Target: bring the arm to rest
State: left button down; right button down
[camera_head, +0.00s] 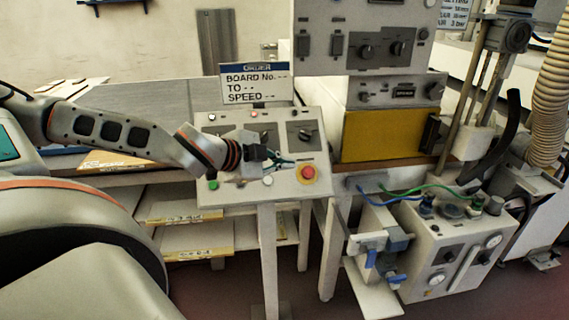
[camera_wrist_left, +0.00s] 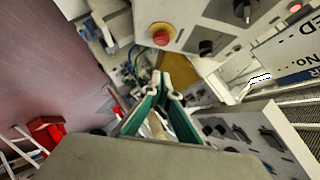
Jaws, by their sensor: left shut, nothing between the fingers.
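My left arm comes in from the left in the head view. Its gripper (camera_head: 284,161) hangs in front of the sloped control panel (camera_head: 225,118). In the left wrist view the green-sided fingers of the left gripper (camera_wrist_left: 172,93) meet at their tips, with nothing between them. The red emergency button (camera_head: 307,173) is a little right of and below the gripper in the head view. I cannot tell whether the gripper touches the panel. My right gripper is in neither view.
A sign (camera_head: 256,83) stands behind the panel. A tall grey control cabinet (camera_head: 400,92) with a yellow panel (camera_head: 382,136) is to the right. A grey box with gauges (camera_head: 440,245) and hoses stands at lower right. Shelves with boards (camera_head: 195,238) are below the panel.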

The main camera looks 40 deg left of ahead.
pick_arm(q)
jog(key=shift+f, duration=0.1)
dwell(0.5)
jog(key=s+d+f+n+h, duration=0.1)
jog(key=d+f+h, duration=0.1)
jog(key=d+f, duration=0.65)
jog(key=d+f+n+h, duration=0.15)
jog(key=d+f, duration=0.25)
jog(key=f, duration=0.9)
jog(key=s+d+f+n+y, duration=0.1)
jog(key=s+d+f+n, duration=0.1)
jog(key=s+d+f, duration=0.2)
jog(key=s+d+f+n+g+y, duration=0.1)
jog(key=s+d+f+n, duration=0.2)
jog(key=s+f, duration=0.8)
notch_tip(320, 180, down, 4)
jog(key=shift+d+f, duration=0.1)
jog(key=shift+d, duration=0.85)
